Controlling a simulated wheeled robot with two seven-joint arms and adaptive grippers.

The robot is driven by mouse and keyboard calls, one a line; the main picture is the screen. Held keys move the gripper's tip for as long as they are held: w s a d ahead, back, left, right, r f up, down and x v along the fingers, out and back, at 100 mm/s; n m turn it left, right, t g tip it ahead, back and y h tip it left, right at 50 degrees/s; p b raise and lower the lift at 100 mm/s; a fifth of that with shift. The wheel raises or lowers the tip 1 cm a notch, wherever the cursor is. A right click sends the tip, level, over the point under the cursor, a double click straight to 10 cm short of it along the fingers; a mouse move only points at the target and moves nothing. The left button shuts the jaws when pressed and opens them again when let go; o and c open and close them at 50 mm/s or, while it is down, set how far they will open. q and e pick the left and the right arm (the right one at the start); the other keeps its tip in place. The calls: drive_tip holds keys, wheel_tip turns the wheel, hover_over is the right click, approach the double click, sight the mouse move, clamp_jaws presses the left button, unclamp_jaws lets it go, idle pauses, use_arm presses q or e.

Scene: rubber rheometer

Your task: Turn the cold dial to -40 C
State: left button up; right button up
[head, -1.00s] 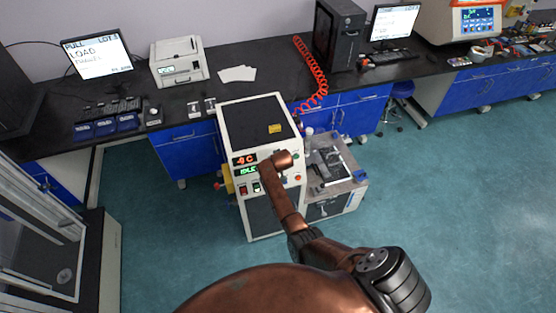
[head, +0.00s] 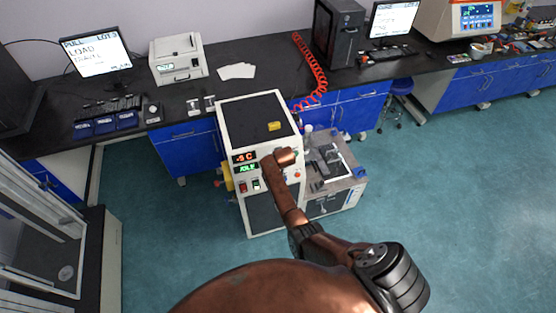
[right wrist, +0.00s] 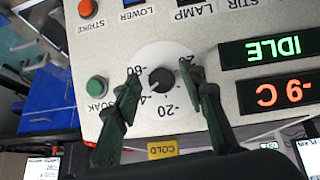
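The cold dial (right wrist: 162,80) is a small black knob on a white round scale, upside down in the right wrist view above a yellow COLD label (right wrist: 162,149). My right gripper (right wrist: 159,84) is open, one finger on each side of the knob with a visible gap to it. The fingers cover part of the scale; -60 and -20 are readable, -40 is partly hidden. The red display (right wrist: 286,94) reads -9 C and the green display (right wrist: 274,51) reads IDLE. In the head view my right arm hides the dial. My left gripper is not in view.
The white cabinet (head: 262,217) carries the panel. STRIKE (right wrist: 87,8) and SOAK (right wrist: 96,88) buttons lie near the dial. A grey bench unit (head: 345,195) stands right of the cabinet, and a black worktop (head: 270,75) runs behind. Open floor lies to the right.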

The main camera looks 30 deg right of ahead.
drive_tip(key=shift+r, duration=0.2)
drive_tip(key=v, duration=1.2)
drive_tip(key=shift+a+f, duration=0.1)
